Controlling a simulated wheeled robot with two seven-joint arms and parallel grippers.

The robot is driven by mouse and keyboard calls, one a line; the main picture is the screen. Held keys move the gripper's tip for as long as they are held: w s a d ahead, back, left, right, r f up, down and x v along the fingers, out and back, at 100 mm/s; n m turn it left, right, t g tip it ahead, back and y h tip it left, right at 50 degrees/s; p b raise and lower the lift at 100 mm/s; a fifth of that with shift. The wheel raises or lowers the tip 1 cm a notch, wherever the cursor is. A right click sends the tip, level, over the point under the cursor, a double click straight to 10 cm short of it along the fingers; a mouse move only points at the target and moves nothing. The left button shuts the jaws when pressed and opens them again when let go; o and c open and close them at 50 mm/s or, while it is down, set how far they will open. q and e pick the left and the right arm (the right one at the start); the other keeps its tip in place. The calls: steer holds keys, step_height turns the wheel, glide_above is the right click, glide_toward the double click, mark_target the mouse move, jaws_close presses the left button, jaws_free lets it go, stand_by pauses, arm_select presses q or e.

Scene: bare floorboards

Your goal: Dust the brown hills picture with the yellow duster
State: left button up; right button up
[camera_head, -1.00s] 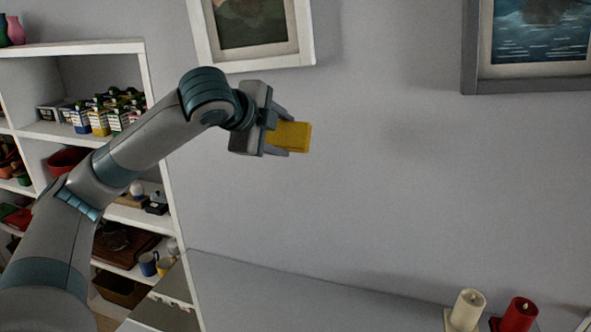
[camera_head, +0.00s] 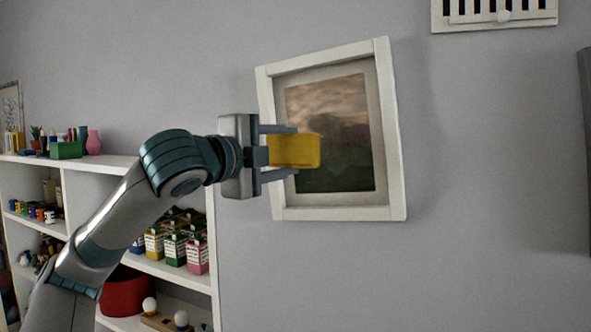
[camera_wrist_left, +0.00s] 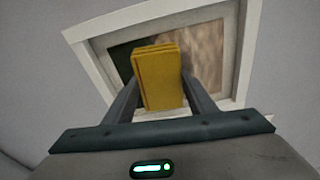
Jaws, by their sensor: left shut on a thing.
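The brown hills picture (camera_head: 350,120) hangs slightly tilted on the grey wall in a white frame, with brown sky and dark green below. It also shows in the left wrist view (camera_wrist_left: 205,48). My left gripper (camera_head: 285,152) is shut on the yellow duster (camera_head: 300,150), a small block that also shows between the fingers in the left wrist view (camera_wrist_left: 158,78). The duster overlaps the left part of the picture in the head view. I cannot tell whether it touches the surface. My right gripper is not in view.
A white shelf unit (camera_head: 110,165) stands at the left with vases, small cartons (camera_head: 175,245) and a red pot (camera_head: 125,292). A white vent (camera_head: 495,14) is high on the wall. A dark frame edge (camera_head: 586,140) shows at far right. The wall between is bare.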

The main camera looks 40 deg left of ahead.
mark_target(299, 148)
arm_select(q)
steer(key=shift+s+d+r, duration=0.1)
steer(key=shift+d+r, duration=0.05)
steer(key=shift+d, duration=0.05)
steer(key=shift+w+a, duration=0.2)
steer(key=shift+w, duration=0.1)
steer(key=shift+w+a, duration=0.25)
steer(key=shift+w, duration=0.6)
steer(key=shift+w+a, duration=0.25)
steer(key=shift+w, duration=0.65)
steer(key=shift+w+a, duration=0.25)
steer(key=shift+w, duration=0.6)
steer(key=shift+w+a, duration=0.2)
steer(key=shift+w, duration=0.3)
steer(key=shift+w+a, duration=0.15)
steer(key=shift+w, duration=0.35)
steer(key=shift+d+p, duration=0.15)
steer(key=shift+p, duration=0.2)
steer(key=shift+w+d+r+p, duration=0.15)
steer(key=shift+d+p, duration=0.35)
steer(key=shift+d, duration=0.05)
steer(key=shift+w+d+r+p, duration=0.1)
steer(key=shift+w+d+p, duration=0.05)
steer(key=shift+d+p, duration=0.35)
steer(key=shift+d+f, duration=0.1)
steer(key=shift+d, duration=0.25)
